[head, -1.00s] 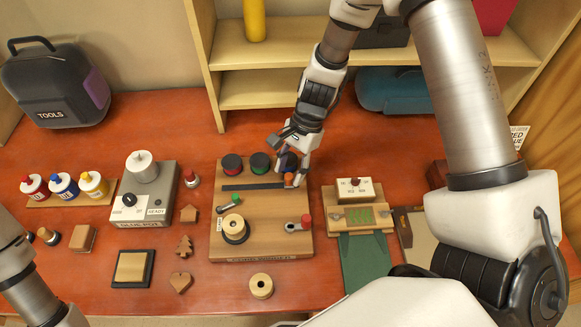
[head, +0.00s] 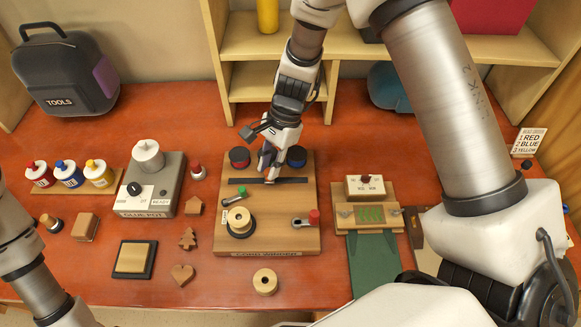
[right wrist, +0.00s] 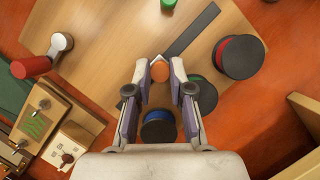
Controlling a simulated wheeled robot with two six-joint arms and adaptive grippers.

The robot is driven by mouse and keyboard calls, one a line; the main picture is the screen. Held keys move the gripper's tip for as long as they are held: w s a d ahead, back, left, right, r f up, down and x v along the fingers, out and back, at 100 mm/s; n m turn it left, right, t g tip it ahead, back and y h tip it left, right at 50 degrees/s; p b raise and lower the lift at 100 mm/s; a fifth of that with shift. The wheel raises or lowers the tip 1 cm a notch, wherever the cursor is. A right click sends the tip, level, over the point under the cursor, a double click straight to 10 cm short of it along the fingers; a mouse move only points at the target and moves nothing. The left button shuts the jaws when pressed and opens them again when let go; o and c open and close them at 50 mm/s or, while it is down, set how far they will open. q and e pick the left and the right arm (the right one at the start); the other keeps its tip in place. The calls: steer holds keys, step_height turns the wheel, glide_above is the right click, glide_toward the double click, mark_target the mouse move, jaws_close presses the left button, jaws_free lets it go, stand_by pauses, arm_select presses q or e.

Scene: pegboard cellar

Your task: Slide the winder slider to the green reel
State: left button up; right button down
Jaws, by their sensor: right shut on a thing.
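The wooden winder board (head: 300,220) lies mid-table with a dark straight slot (head: 295,181) across it. My right gripper (head: 268,178) is over the middle of the slot, shut on the slider's orange knob (right wrist: 160,70), which shows between its fingers in the right wrist view. In the head view, the red reel (head: 239,157) is left of the gripper and the blue reel (head: 297,156) right of it. The gripper hides the green reel there; the right wrist view shows the green reel (right wrist: 205,95) partly behind a finger, roughly across from the knob. My left gripper is out of view.
A glue pot unit (head: 152,190) stands to the left, a fixture with a dial (head: 365,187) to the right. A shelf stands behind.

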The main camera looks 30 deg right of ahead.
steer(key=shift+a+f, duration=0.15)
steer(key=shift+a, duration=0.2)
steer(key=shift+d, duration=0.2)
steer(key=c, duration=1.5)
jaws_free()
steer(key=o, duration=0.5)
steer(key=shift+c, duration=0.2)
steer(key=shift+w, duration=0.2)
steer(key=v, duration=1.2)
steer(key=shift+w, duration=0.1)
steer(key=shift+f, duration=0.15)
